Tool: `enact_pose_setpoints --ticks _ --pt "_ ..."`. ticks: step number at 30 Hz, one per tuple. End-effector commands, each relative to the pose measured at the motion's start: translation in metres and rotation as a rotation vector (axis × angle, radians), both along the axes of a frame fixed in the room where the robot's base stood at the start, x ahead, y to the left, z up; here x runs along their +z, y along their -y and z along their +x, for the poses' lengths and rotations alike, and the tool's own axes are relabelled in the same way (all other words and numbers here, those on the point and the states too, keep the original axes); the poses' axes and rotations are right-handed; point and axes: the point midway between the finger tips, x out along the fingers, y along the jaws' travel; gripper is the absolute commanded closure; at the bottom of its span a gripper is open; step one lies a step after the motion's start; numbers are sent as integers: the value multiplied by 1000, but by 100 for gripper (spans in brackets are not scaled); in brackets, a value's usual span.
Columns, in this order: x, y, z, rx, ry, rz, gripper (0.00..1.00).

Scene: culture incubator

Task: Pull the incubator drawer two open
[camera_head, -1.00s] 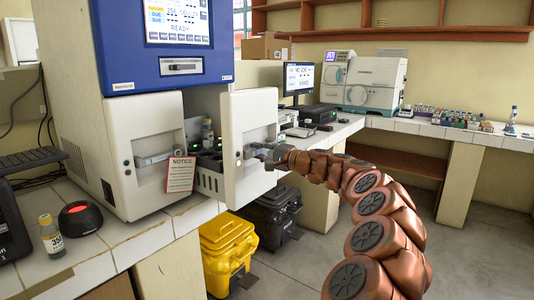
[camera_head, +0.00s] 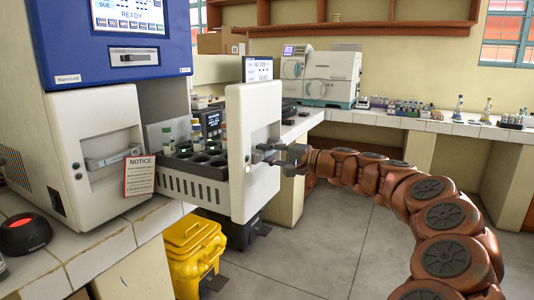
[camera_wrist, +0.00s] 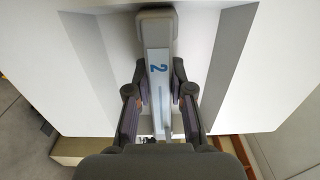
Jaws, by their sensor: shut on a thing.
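The incubator (camera_head: 90,130) is a white cabinet with a blue top panel at the left. Its drawer two (camera_head: 243,150) stands well out from the body, with a tall white front and a grey perforated tray (camera_head: 185,185) behind it. The tray holds several vials in dark round slots. My gripper (camera_head: 278,155) is at the drawer's grey handle. In the wrist view the handle (camera_wrist: 157,55) bears a blue "2" and lies between the two fingers (camera_wrist: 158,97), which are shut on it. The other drawer front (camera_head: 95,145) is shut, with a handle and a red "NOTICE" tag (camera_head: 139,175).
A yellow bin (camera_head: 190,250) and a dark bin (camera_head: 240,230) stand on the floor below the drawer. A dark device with a red top (camera_head: 25,232) sits at the left. White machines (camera_head: 320,75) stand on the back counter.

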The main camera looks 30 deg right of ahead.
Motion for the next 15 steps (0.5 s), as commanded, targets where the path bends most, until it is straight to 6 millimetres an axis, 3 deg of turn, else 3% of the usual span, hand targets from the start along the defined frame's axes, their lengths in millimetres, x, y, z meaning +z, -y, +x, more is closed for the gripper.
enact_pose_setpoints --ticks 14,15 --pt "-1 -1 -2 4 0 -1 100" --pt "-1 -1 -2 5 0 -1 78"
